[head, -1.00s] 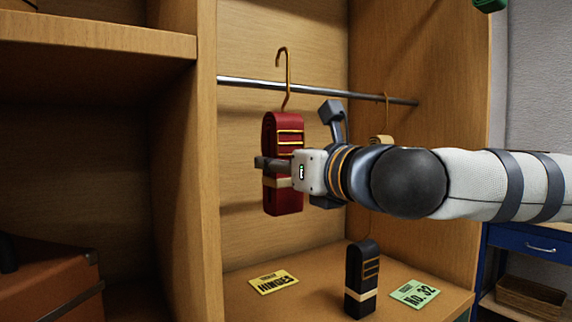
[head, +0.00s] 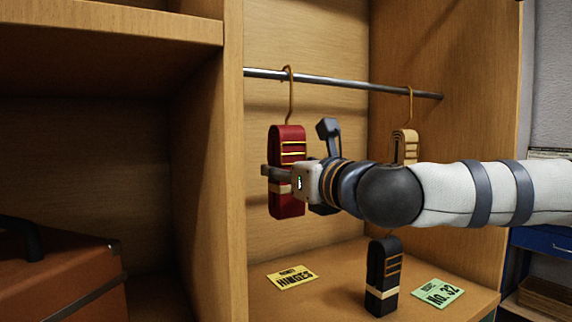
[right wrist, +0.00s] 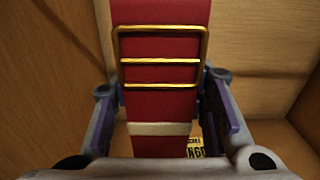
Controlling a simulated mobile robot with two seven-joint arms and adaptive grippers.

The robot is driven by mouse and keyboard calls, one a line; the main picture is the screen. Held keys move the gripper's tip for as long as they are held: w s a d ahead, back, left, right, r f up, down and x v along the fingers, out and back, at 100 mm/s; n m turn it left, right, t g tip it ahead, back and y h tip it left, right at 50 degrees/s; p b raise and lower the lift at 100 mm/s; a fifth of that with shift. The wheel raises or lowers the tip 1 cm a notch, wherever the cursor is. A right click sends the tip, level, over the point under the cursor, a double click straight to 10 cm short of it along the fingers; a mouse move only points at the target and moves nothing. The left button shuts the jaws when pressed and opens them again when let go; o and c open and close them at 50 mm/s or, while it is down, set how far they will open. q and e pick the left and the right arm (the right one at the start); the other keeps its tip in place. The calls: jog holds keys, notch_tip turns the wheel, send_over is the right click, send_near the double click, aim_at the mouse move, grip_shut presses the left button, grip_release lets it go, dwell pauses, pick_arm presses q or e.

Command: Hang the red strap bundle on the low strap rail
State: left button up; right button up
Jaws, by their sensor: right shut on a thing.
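The red strap bundle (head: 287,142) hangs upright below its brass hook (head: 291,97) at the left part of the metal strap rail (head: 345,84). The hook's curved top is at the rail and appears to go over it; whether it bears the weight I cannot tell. My right gripper (head: 283,180) is shut on the bundle's lower half, near its pale band. In the right wrist view the red strap (right wrist: 160,45) with its gold buckle bars stands between the fingers (right wrist: 163,105). My left gripper is not in view.
A cream strap bundle (head: 405,146) hangs farther right on the rail, partly behind my arm. A black bundle (head: 383,280) stands on the cabinet floor between a yellow card (head: 291,278) and a green card (head: 437,292). A wooden divider (head: 234,200) stands close at left.

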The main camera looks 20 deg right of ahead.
jog(key=shift+r, duration=0.1)
jog(key=o, duration=1.4)
jog(key=s, duration=0.7)
jog(key=shift+s+d, duration=0.3)
